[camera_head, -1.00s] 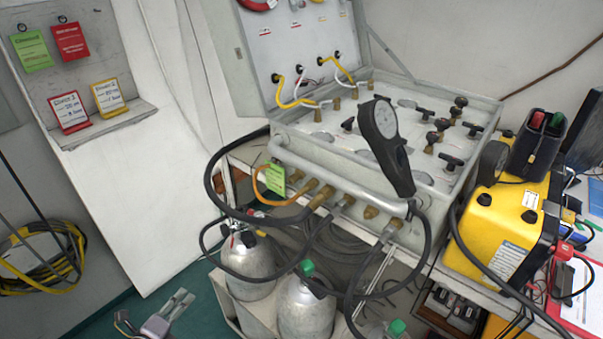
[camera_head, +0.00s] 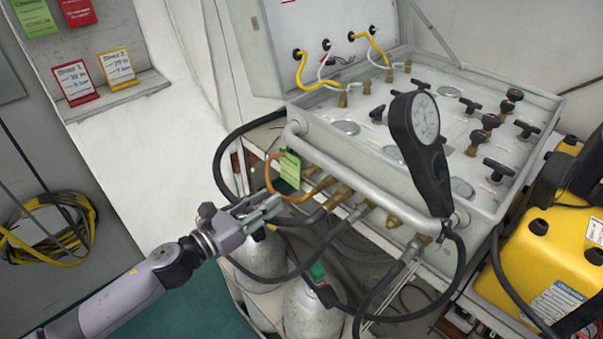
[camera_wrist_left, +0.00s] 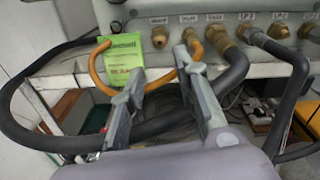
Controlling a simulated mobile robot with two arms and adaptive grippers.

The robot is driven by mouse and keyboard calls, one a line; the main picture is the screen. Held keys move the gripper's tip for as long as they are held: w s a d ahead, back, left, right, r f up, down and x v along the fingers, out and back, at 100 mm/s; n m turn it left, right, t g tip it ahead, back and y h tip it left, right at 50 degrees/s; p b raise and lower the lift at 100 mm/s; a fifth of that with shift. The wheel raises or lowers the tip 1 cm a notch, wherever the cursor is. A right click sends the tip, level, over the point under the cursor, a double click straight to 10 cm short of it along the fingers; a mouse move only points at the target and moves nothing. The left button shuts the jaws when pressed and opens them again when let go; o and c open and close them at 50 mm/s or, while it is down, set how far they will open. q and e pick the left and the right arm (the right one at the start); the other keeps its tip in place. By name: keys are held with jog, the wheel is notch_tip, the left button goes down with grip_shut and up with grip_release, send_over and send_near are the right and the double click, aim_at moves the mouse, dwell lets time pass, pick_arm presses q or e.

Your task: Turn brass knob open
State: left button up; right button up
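Several brass fittings line the panel's front edge, and I cannot tell for certain which is the knob. In the left wrist view a short brass piece with no hose (camera_wrist_left: 159,37) sits under a label. To its right, another brass fitting (camera_wrist_left: 220,39) carries a black hose. The brass row (camera_head: 340,197) also shows in the head view. My left gripper (camera_head: 278,203) is open and empty, just below and in front of the row's left end. In the left wrist view its fingers (camera_wrist_left: 159,62) point toward the fittings, apart from the hoseless brass piece. My right gripper is not in view.
A green tag (camera_wrist_left: 124,57) and an orange hose (camera_head: 268,178) hang close to my left gripper. Black hoses (camera_head: 225,165) loop around it. Gas cylinders (camera_head: 308,310) stand below. A black gauge (camera_head: 421,140) rises over the panel (camera_head: 365,145). A yellow case (camera_head: 545,255) stands right.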

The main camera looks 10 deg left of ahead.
aim_at(305, 175)
pick_arm(q)
jog(key=p+x, duration=0.2)
jog(key=x, duration=0.9)
jog(key=shift+w, duration=0.1)
grip_shut()
